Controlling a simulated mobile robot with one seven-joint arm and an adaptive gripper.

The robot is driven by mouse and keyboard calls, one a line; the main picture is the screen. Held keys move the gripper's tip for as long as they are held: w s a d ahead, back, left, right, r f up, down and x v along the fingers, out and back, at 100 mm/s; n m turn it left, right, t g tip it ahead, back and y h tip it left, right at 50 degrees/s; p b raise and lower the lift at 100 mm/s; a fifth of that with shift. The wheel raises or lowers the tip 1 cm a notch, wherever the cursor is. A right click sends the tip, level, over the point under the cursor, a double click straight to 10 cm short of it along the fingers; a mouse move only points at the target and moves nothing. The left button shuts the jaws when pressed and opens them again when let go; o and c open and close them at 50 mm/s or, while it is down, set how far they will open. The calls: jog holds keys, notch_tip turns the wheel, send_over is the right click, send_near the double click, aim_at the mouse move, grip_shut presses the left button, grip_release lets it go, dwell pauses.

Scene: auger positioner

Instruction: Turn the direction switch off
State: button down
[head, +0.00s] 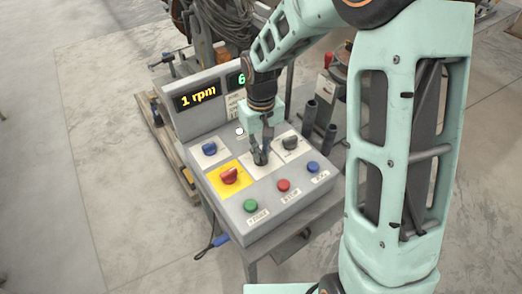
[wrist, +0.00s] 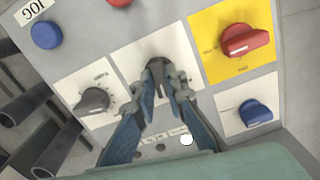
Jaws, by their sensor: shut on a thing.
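My gripper (head: 262,154) points down at the grey control panel's sloping top. In the wrist view its two fingers (wrist: 162,82) are closed on a small dark switch knob (wrist: 156,64) on a white label plate (wrist: 128,60), between the other knobs. I take this to be the direction switch; its label is hidden by the fingers or too small to read. The fingers cover most of the knob, so its exact angle is hard to tell.
Around it are a red switch (head: 229,175) on yellow, a blue knob (head: 209,149) and a dark grey dial (head: 290,142). Green (head: 250,205), red (head: 283,185) and blue (head: 313,166) buttons line the front. A display (head: 197,96) reads "1 rpm". Dark tubes (head: 309,116) stand beside the panel.

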aim_at(261, 153)
jog(key=shift+n, duration=0.8)
jog(key=c, duration=2)
grip_release()
jog(key=shift+o, duration=0.2)
jog(key=shift+r, duration=0.1)
notch_tip(261, 153, up, 12)
